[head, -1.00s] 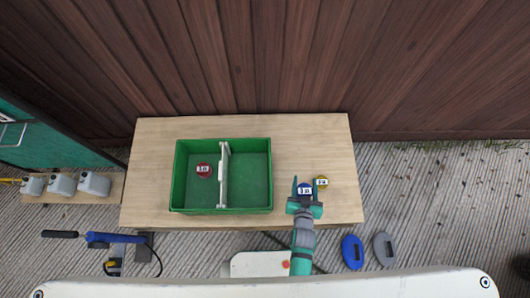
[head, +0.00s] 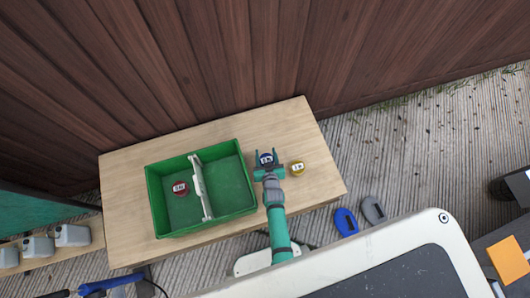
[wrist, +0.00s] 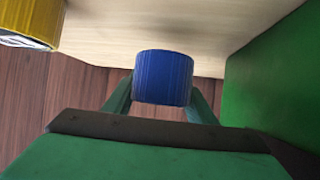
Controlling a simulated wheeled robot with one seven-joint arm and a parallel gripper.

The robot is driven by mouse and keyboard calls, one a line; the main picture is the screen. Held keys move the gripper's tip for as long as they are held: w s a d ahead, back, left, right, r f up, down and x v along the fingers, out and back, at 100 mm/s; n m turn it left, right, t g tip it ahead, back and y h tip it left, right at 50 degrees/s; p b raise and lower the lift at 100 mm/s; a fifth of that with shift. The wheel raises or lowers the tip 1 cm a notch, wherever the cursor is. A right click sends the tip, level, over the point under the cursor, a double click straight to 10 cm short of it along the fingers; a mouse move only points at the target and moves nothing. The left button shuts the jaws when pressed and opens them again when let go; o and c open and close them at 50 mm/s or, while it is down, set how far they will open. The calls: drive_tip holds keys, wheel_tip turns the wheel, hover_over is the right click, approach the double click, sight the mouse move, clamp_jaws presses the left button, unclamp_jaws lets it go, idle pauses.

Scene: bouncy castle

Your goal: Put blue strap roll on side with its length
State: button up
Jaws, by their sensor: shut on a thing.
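The blue strap roll (head: 266,158) is between the fingers of my gripper (head: 267,161), just right of the green tray. In the wrist view the blue roll (wrist: 163,78) sits between both fingers (wrist: 163,98). Its height above the table is hard to tell. The green tray (head: 157,209) has two compartments split by a pale divider (head: 201,188). A red strap roll (head: 180,188) with a white label lies in the left compartment; the right one is empty. The blue roll's label is too small to read.
A yellow strap roll (head: 297,168) stands on the wooden table (head: 125,220), right of my gripper; it also shows in the wrist view (wrist: 30,22). The tray's green wall (wrist: 270,85) rises close beside the blue roll. A wooden fence (head: 200,60) is behind the table.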

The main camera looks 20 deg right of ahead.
sight(265, 156)
drive_tip(key=shift+w+a+f, duration=0.1)
drive_tip(key=shift+w+f, duration=0.25)
drive_tip(key=shift+w, duration=0.05)
drive_tip(key=shift+f, duration=1.55)
drive_tip(key=shift+f, duration=0.1)
drive_tip(key=o, duration=1.2)
drive_tip(key=shift+c, duration=0.2)
